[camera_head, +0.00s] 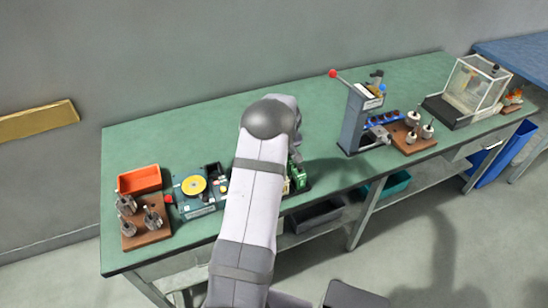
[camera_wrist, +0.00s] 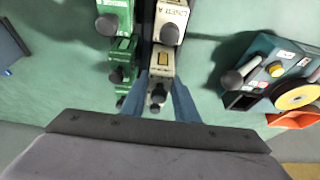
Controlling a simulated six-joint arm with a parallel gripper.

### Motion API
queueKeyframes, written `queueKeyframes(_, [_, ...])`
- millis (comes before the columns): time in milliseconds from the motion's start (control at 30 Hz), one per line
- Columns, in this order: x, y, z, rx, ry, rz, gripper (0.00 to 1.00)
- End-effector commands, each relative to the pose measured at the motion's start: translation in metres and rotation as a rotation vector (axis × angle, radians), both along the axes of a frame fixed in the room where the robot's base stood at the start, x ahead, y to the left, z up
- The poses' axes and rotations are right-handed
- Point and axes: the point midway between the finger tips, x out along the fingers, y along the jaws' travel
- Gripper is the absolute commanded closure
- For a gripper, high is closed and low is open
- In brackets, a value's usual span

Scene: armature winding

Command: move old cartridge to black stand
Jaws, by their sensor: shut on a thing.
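In the wrist view, my gripper (camera_wrist: 163,84) is shut on a cream cartridge (camera_wrist: 161,62) with a grey knob, held between its two blue-grey fingers. A second cream block (camera_wrist: 171,20) with a printed label sits just beyond it. Green blocks (camera_wrist: 122,50) with grey knobs stand to the left. A black stand (camera_wrist: 145,25) shows as a dark strip between the cream and green blocks. I cannot tell whether the held cartridge touches the stand. In the head view, my arm hides the gripper and most of this area; green blocks (camera_head: 298,176) show beside it.
A teal machine with a yellow disc (camera_head: 193,186) stands left of my arm. An orange bin (camera_head: 140,180) and a brown board with metal parts (camera_head: 148,233) are farther left. A grey press (camera_head: 358,120) stands to the right. The green bench (camera_head: 225,120) is clear behind my arm.

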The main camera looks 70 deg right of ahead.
Motion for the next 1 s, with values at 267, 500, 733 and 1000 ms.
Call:
queueKeyframes(267, [0.000,0.000,-0.008,-0.001,-0.001,0.000,1.00])
queueKeyframes(500, [0.000,0.000,-0.013,-0.001,-0.001,0.000,1.00])
queueKeyframes(733, [0.000,0.000,-0.019,-0.001,-0.001,0.000,1.00])
queueKeyframes(1000, [0.000,0.000,-0.023,-0.001,0.000,0.000,1.00])
